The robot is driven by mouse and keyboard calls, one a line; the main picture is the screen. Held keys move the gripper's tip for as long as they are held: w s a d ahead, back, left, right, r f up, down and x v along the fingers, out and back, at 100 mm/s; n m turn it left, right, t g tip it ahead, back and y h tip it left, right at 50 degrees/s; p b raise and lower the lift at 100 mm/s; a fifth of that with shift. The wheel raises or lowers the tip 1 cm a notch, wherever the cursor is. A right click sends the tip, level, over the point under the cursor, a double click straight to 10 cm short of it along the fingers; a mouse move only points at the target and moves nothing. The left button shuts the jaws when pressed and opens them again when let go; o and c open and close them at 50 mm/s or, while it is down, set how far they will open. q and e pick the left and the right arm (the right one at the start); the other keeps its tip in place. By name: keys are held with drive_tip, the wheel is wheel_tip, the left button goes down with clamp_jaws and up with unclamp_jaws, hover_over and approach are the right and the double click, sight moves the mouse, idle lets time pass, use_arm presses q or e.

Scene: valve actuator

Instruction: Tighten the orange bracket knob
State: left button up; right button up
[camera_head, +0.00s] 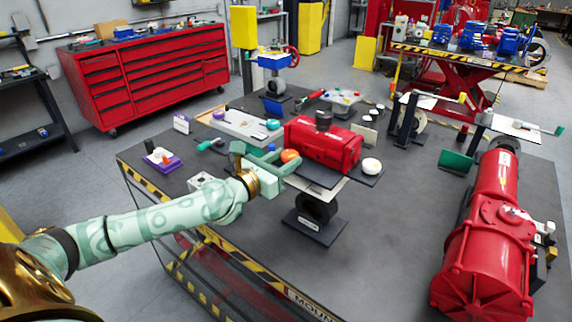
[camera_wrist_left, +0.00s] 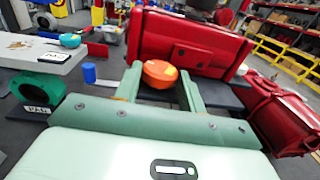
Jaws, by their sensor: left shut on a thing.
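The orange bracket knob (camera_head: 290,156) is at the left end of the red actuator box (camera_head: 328,146) on the table. In the left wrist view the orange knob (camera_wrist_left: 159,73) sits between the two green fingers of my left gripper (camera_wrist_left: 160,82), in front of the red box (camera_wrist_left: 190,42). My left gripper (camera_head: 283,160) reaches in from the left and is shut on the knob. The knob's lower part and its bracket are hidden by the fingers. My right gripper is not in either view.
A black valve stand (camera_head: 314,218) is below the box. A white round knob (camera_head: 371,165) lies right of it. A large red actuator (camera_head: 490,240) fills the table's right side. A white plate (camera_head: 240,124) is behind my gripper. The front middle of the table (camera_head: 385,240) is clear.

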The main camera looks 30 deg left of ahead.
use_arm(q)
drive_tip(key=m+g+h+b, duration=0.1)
drive_tip(key=h+b, duration=0.1)
drive_tip(key=m+g+h+b, duration=0.1)
drive_tip(key=m+h, duration=0.1)
drive_tip(key=h, duration=0.1)
drive_tip(key=a+m+g+h+b, duration=0.1)
drive_tip(key=m+h+b, duration=0.1)
drive_tip(key=shift+w+a+f+h+b, duration=0.1)
drive_tip(key=shift+w+f+h+b, duration=0.2)
drive_tip(key=shift+h, duration=0.1)
drive_tip(key=m+g+h+b, duration=0.2)
drive_tip(key=shift+w+a+r+m+g+h, duration=0.15)
drive_tip(key=shift+a+r+m+g+h, duration=0.05)
drive_tip(key=shift+m+g+h, duration=0.1)
drive_tip(key=shift+w+r+m+g+h+b, duration=0.15)
drive_tip(key=shift+m+g+h+b, duration=0.5)
drive_tip(key=shift+m+g+h, duration=0.35)
drive_tip(key=o, duration=1)
drive_tip(key=shift+s+r, duration=0.15)
drive_tip(key=shift+s, duration=0.05)
